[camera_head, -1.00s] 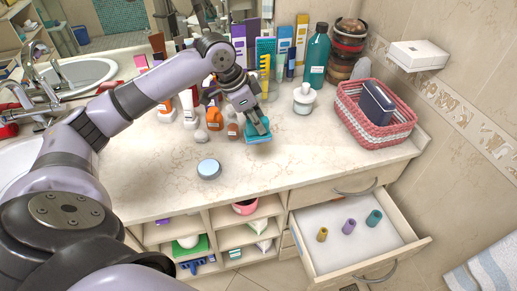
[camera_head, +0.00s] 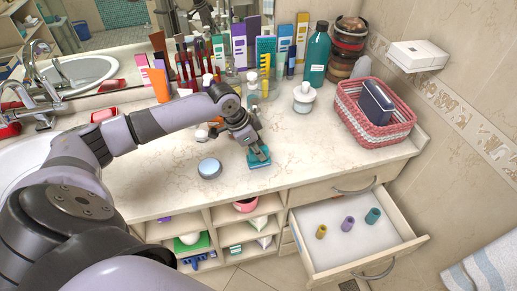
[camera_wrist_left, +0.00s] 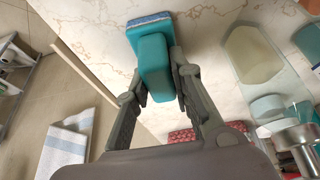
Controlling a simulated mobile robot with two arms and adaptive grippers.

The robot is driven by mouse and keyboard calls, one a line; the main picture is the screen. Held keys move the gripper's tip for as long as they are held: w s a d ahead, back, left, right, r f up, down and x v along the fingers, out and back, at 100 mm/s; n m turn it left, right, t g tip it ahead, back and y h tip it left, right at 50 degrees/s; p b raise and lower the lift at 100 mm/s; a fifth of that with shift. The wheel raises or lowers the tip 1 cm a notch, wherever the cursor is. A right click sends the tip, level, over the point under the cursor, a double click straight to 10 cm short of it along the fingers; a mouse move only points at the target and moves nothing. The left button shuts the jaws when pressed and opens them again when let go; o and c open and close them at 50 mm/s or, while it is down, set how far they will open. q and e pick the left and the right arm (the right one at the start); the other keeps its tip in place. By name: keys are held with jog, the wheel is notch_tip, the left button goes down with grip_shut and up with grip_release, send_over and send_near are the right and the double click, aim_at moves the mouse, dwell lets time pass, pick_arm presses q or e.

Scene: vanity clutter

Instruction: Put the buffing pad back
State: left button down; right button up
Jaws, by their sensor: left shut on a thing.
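The teal buffing pad (camera_head: 260,161) is in my left gripper (camera_head: 257,149), over the front part of the counter. In the left wrist view the pad (camera_wrist_left: 152,62) sits between the two fingers (camera_wrist_left: 160,85), which press on its teal handle; its pale blue-white edge faces away from the gripper. I cannot tell how far the pad is above the counter. My right gripper is not in view.
The marble counter (camera_head: 300,150) is clear around the pad, with a round blue-lidded tin (camera_head: 209,168) to its left. Below are open cubbies (camera_head: 215,216) and an open drawer (camera_head: 325,252) with three small cylinders. A pink basket (camera_head: 385,133) stands right; bottles crowd the back.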

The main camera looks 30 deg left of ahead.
pick_arm(q)
jog(key=c, duration=1.4)
grip_release()
jog(key=shift+r, duration=0.1)
jog(key=b+v, duration=0.2)
jog(key=v, duration=1)
